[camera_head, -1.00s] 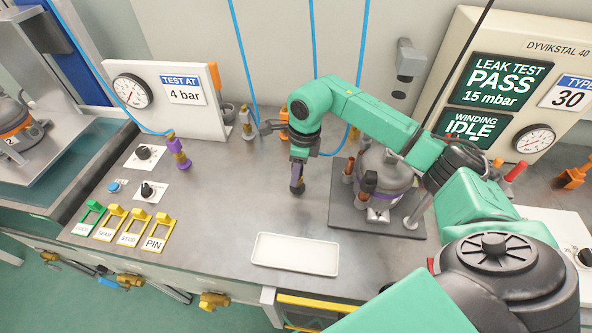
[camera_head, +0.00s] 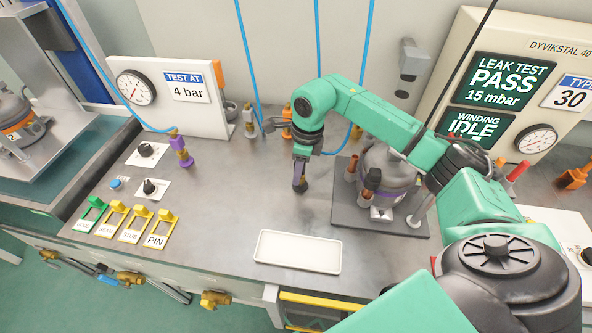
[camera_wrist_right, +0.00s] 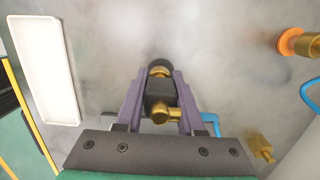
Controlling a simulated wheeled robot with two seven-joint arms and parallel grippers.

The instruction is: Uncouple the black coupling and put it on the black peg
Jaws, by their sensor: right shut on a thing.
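My right gripper (camera_head: 299,182) points down just above the bench, left of the compressor. In the right wrist view my right gripper (camera_wrist_right: 160,100) has its purple fingers shut on the black coupling (camera_wrist_right: 158,90). The coupling has a black body with brass parts and a round black end away from the wrist. In the head view the coupling is mostly hidden by the gripper, with a dark tip low between the fingers. I cannot tell whether it touches the bench or a peg. I cannot make out the black peg for sure. My left gripper is out of view.
The compressor (camera_head: 385,165) stands on a dark plate right of my gripper. A white tray (camera_head: 298,252) lies in front. A purple coupling (camera_head: 181,150) stands at left behind the switches (camera_head: 130,222). Blue hoses (camera_head: 362,60) hang behind. Bench between the switches and gripper is clear.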

